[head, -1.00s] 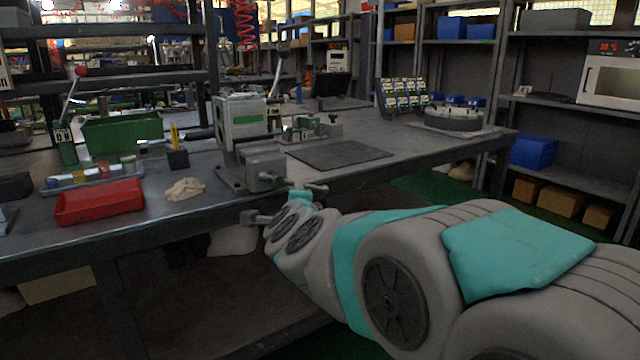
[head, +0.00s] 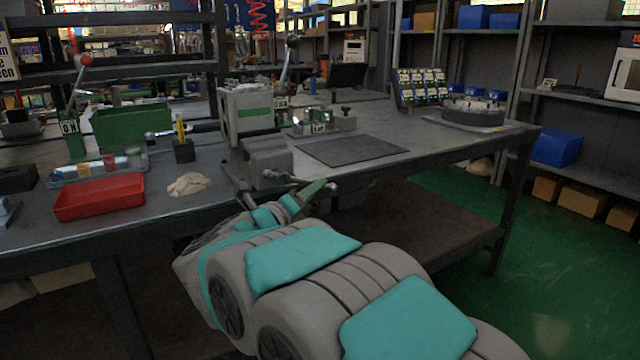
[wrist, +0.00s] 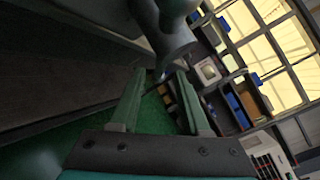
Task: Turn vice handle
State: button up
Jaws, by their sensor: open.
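The grey vice (head: 264,160) is mounted at the front edge of the workbench in the head view. Its handle (head: 282,177) sticks out at the front, low on the vice. My gripper (head: 318,190) is at the handle, just off the bench edge, and partly hides it. In the wrist view my gripper (wrist: 160,88) shows two green fingers spread apart. A dark rounded metal part, likely the vice handle or screw end (wrist: 168,42), sits just beyond the fingertips, close to the gap. I cannot tell whether they touch.
The workbench (head: 215,215) edge runs beside my arm. A red tray (head: 100,196), a beige cloth (head: 188,184) and a green bin (head: 130,122) lie left of the vice. A dark mat (head: 352,150) lies right of it. Green floor (head: 490,270) is open at right.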

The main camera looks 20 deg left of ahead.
jog(key=shift+w+d, duration=0.15)
jog(key=shift+w, duration=0.8)
jog(key=shift+w+d, duration=0.15)
jog(key=shift+w, duration=0.8)
jog(key=shift+c, duration=0.4)
grip_shut()
